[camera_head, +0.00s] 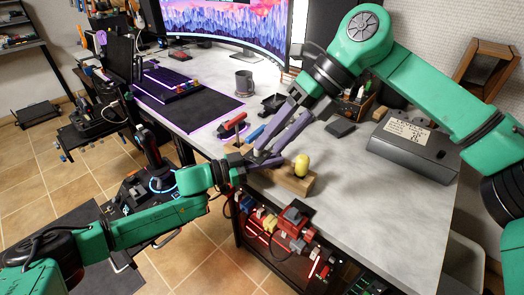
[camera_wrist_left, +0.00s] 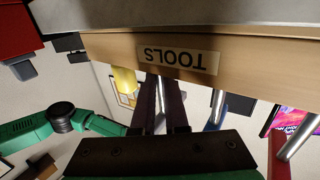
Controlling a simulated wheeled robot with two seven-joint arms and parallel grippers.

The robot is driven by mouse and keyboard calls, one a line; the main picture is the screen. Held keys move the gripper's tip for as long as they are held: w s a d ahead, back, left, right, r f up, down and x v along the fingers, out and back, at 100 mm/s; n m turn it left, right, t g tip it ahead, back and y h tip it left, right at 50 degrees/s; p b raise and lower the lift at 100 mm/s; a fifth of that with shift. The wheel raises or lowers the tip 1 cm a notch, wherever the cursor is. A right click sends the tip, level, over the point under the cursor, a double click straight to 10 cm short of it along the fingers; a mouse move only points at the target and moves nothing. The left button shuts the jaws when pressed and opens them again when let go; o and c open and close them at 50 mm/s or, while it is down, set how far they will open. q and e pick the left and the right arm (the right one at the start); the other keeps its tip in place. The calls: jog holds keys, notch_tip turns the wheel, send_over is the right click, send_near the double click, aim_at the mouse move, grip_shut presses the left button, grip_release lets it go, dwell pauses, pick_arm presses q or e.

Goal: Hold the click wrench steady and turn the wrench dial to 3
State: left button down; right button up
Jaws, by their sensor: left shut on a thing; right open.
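A wooden tool block (camera_head: 290,181) stands near the front edge of the desk, and its TOOLS label shows upside down in the left wrist view (camera_wrist_left: 178,56). My left gripper (camera_head: 262,161) is at the block, shut on a thin metal shaft (camera_wrist_left: 165,82), which I take to be the click wrench. The fingers hide most of it, and I cannot read its dial. My right gripper (camera_head: 268,142) reaches down from the upper right, open, with its fingertips close to the left gripper's fingers. I cannot tell if they touch the wrench.
A yellow handle (camera_head: 302,165) stands in the block to the right; red (camera_head: 234,125) and blue (camera_head: 255,134) handles are to the left. A grey box (camera_head: 412,147), a mug (camera_head: 244,82) and a keyboard (camera_head: 168,83) are farther off.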

jog(key=w+d+f+m+t+y, duration=0.1)
jog(key=w+d+f+m+y, duration=0.25)
jog(key=m, duration=0.95)
jog(key=w+d+f+m+t+y, duration=0.1)
jog(key=d+f+m+y, duration=0.35)
jog(key=m, duration=0.75)
jog(key=a+y, duration=0.1)
jog(key=a, duration=0.2)
jog(key=a+r+y, duration=0.1)
jog(key=a, duration=0.7)
jog(key=shift+a+r+y, duration=0.15)
jog(key=shift+r+y, duration=0.1)
jog(key=shift+y, duration=0.15)
jog(key=shift+a, duration=0.2)
grip_shut()
